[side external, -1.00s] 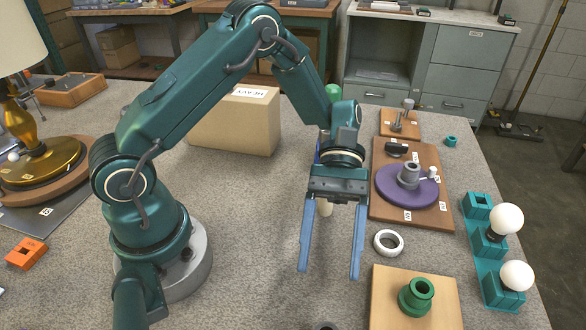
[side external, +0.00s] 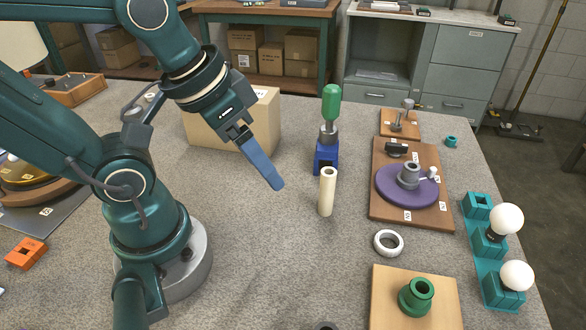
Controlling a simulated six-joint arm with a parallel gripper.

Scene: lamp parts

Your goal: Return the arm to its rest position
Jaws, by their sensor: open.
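My gripper (side external: 262,165) is raised above the left-middle of the table, with its blue fingers pointing down and to the right. It is seen nearly edge-on, so one finger mostly covers the other. It is open and nothing shows in it. My arm is folded back toward its base at the left. The nearest part is a cream tube (side external: 327,192) standing upright on the table, right of the fingertips and apart from them.
A cardboard box (side external: 215,130) stands behind my gripper. A green-handled tool (side external: 331,105) stands in a blue holder (side external: 326,157). To the right are a purple disc (side external: 385,188) on a board, a white ring (side external: 388,243), a green part (side external: 416,296) and bulbs (side external: 506,219) in a teal rack.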

